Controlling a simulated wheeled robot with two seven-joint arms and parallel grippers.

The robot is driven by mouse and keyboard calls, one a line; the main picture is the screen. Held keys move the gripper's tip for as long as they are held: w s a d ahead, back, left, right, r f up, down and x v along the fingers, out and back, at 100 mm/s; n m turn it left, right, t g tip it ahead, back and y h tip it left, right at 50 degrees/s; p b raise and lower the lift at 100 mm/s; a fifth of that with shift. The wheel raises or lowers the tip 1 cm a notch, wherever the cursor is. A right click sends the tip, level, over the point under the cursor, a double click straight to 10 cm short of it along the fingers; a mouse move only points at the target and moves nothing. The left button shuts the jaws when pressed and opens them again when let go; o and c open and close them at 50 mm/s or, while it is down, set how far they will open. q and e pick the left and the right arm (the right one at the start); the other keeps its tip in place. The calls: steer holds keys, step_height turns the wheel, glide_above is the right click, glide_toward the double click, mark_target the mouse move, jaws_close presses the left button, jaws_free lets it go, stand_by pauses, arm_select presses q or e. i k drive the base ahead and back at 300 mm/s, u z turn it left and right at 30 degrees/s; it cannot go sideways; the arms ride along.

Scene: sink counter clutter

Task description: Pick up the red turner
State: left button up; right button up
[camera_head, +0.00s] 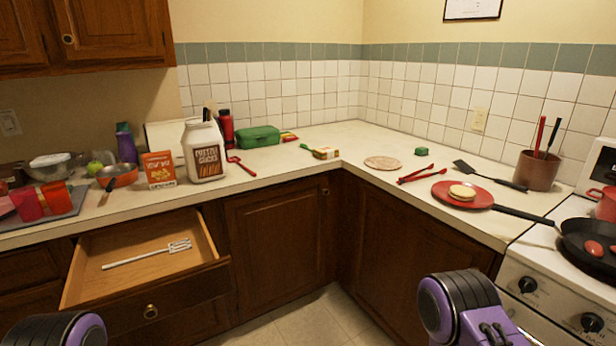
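A red utensil with a flat head, which looks like the red turner (240,165), lies on the counter just right of the white pretzel jar (205,151). Its head is by the jar and its thin handle points toward the counter's front edge. Only purple and black parts of my two arms show at the bottom edge, well away from the utensil. Neither gripper is in view.
An open drawer (105,294) holding a white utensil (147,254) juts out below the counter. A green case (258,136) and red bottle (227,127) stand behind the utensil. Red tongs (421,174), a black turner (490,176) and a red pan (462,194) lie further right.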

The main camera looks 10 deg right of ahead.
mark_target(242, 165)
steer(key=u, duration=0.3)
steer(key=k, duration=0.25)
steer(key=z, duration=1.25)
steer(key=i, duration=0.75)
steer(key=u, duration=0.2)
